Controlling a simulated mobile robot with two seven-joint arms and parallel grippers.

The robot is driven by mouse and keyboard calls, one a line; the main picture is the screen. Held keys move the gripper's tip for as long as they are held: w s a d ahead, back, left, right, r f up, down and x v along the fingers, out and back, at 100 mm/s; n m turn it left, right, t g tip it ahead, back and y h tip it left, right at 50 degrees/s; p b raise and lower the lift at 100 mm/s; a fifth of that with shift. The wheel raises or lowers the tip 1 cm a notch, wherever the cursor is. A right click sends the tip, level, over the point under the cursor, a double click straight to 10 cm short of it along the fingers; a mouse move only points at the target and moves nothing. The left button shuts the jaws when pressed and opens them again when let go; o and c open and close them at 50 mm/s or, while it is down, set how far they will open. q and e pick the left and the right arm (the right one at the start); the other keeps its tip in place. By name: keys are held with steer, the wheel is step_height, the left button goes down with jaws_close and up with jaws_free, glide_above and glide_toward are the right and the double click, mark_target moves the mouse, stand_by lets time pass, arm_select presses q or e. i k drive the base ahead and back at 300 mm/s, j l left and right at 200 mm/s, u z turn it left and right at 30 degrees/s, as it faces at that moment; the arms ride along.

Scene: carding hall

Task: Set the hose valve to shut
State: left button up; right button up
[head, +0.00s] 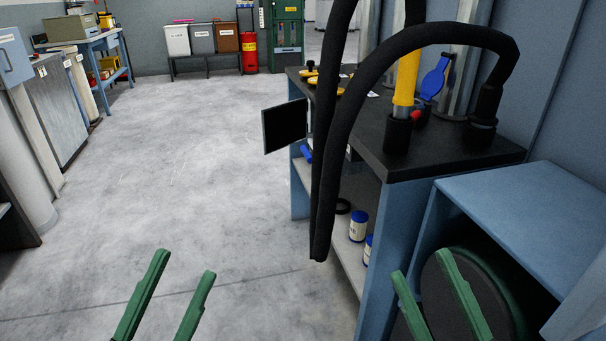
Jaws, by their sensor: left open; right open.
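A looped black hose (350,110) hangs over the front of the dark-topped bench (440,155). A yellow upright piece (406,78) stands in a black collar on the bench. A blue lever-like part (437,76) sits just right of it, by a grey pipe, and a small red part (415,116) shows below. I cannot tell for sure which is the hose valve, nor its setting. My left gripper (185,264) is open and empty over the floor. My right gripper (422,265) is open, low in front of the blue cabinet and apart from the hose and blue part.
An open blue cabinet (520,190) with a dark round thing inside stands at the lower right. Blue-lidded jars (358,226) sit on the bench's lower shelf. A dark panel (285,126) juts out from the bench. The floor (190,150) at the left is clear.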

mark_target(308, 154)
steer(key=i+j+z, duration=0.1)
steer(key=i+j, duration=0.75)
steer(key=j, duration=0.2)
steer(key=i+z, duration=0.05)
